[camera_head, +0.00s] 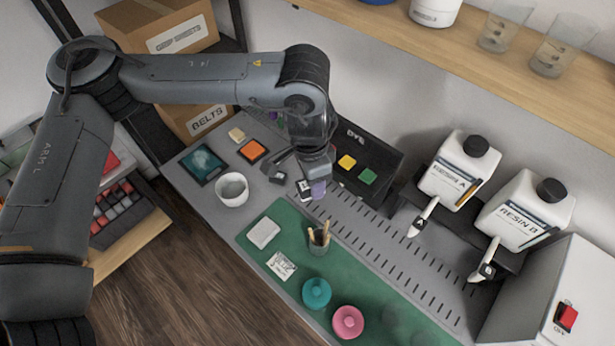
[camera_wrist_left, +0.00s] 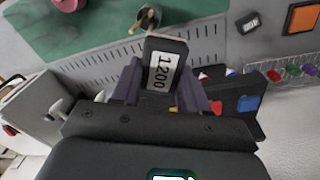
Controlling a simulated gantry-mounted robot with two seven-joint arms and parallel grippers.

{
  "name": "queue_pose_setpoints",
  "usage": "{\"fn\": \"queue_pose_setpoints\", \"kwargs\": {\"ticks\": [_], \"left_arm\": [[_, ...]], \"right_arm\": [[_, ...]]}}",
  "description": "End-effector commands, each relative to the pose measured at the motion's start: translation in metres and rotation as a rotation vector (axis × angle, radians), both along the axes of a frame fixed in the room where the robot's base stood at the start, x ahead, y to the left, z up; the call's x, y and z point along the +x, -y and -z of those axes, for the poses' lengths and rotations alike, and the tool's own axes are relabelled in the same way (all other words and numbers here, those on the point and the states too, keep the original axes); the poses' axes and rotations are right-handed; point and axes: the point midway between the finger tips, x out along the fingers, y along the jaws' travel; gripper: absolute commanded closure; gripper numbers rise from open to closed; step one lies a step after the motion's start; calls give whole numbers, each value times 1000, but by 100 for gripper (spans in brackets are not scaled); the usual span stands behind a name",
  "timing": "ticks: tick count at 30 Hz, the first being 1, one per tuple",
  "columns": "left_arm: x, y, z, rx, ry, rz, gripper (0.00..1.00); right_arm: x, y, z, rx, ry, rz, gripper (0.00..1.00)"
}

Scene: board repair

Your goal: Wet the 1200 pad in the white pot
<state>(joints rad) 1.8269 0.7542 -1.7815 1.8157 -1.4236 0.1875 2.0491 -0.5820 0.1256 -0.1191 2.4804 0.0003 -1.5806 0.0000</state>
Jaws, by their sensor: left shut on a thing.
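My left gripper (camera_head: 314,189) is above the grey bench, just in front of the black rack. In the left wrist view its purple fingers (camera_wrist_left: 163,88) are shut on the 1200 pad (camera_wrist_left: 160,65), a dark block with a white "1200" label facing the camera. In the head view the pad (camera_head: 304,187) is small and partly hidden by the gripper. The white pot (camera_head: 232,188) stands upright on the bench, left of the gripper and apart from it. Its contents are hard to make out. My right gripper is not in view.
A dark labelled block (camera_head: 277,175) lies between pot and gripper. An orange square (camera_head: 252,150) and a dark tablet (camera_head: 203,163) lie behind the pot. A brush cup (camera_head: 318,240) and a white block (camera_head: 263,233) are on the green mat (camera_head: 395,322). Resin bottles (camera_head: 460,170) stand right.

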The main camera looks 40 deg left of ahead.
Motion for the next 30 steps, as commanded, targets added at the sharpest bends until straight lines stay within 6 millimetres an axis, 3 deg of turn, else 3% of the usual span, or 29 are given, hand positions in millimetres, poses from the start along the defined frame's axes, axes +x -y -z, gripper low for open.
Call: {"fn": "queue_pose_setpoints", "kwargs": {"ticks": [5, 11, 15, 21, 27, 30], "left_arm": [[22, -32, 28, -63, 12, 28, 80], [31, -98, 76, -126, 33, 38, 80], [23, -157, 109, -163, 47, 34, 80], [0, -229, 141, -192, 69, 38, 80], [-21, -278, 157, -202, 88, 46, 80], [-27, -292, 161, -205, 97, 50, 80]], "right_arm": [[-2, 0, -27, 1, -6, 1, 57], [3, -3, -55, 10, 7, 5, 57], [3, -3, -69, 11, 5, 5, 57], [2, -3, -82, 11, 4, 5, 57], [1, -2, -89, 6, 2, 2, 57], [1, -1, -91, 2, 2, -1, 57]]}}
